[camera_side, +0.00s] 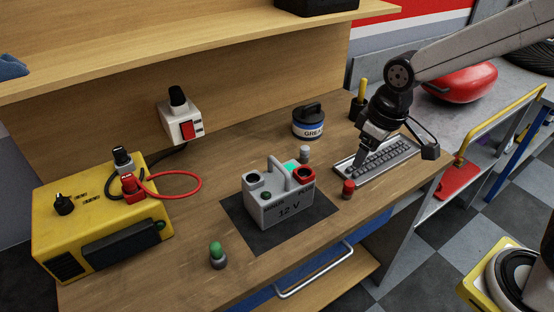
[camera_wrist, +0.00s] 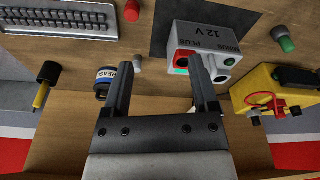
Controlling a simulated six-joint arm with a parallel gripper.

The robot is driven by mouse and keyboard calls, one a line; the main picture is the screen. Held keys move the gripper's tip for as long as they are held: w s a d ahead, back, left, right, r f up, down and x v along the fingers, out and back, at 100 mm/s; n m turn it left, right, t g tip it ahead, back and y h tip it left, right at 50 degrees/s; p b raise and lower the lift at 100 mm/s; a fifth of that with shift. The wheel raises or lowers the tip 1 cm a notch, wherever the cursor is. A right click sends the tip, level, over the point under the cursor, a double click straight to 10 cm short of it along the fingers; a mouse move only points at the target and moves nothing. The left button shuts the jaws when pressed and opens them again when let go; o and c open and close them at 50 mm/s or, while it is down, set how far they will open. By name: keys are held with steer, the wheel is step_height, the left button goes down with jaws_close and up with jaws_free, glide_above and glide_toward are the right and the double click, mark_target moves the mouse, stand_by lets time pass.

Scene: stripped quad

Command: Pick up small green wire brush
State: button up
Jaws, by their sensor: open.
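A small round piece with a green top and grey base (camera_side: 217,254), which looks like the green wire brush, stands upright on the bench left of the battery, near the front edge. It also shows at the upper right of the wrist view (camera_wrist: 286,41). My gripper (camera_side: 362,158) is over the left part of the keyboard, well to the right of the green piece and apart from it. In the wrist view its two fingers (camera_wrist: 161,68) are spread with nothing between them.
A grey 12 V battery (camera_side: 278,209) on a dark mat (camera_side: 262,236) stands between my gripper and the green piece. Similar red-topped (camera_side: 348,189) and grey (camera_side: 304,155) pieces stand nearby. A yellow box (camera_side: 95,215) is at the left, a grease tub (camera_side: 308,125) behind.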

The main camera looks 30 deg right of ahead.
steer(key=w+a+n, duration=0.4)
steer(key=w+a, duration=0.2)
steer(key=a, duration=0.4)
steer(key=n+g, duration=0.2)
steer(key=n, duration=0.7)
glide_above(215, 245)
step_height(215, 245, down, 7)
steer(key=shift+a+r, duration=0.1)
steer(key=shift+r, duration=0.1)
steer(key=shift+f, duration=1.8)
steer(key=shift+f, duration=2.55)
steer(key=shift+c, duration=0.2)
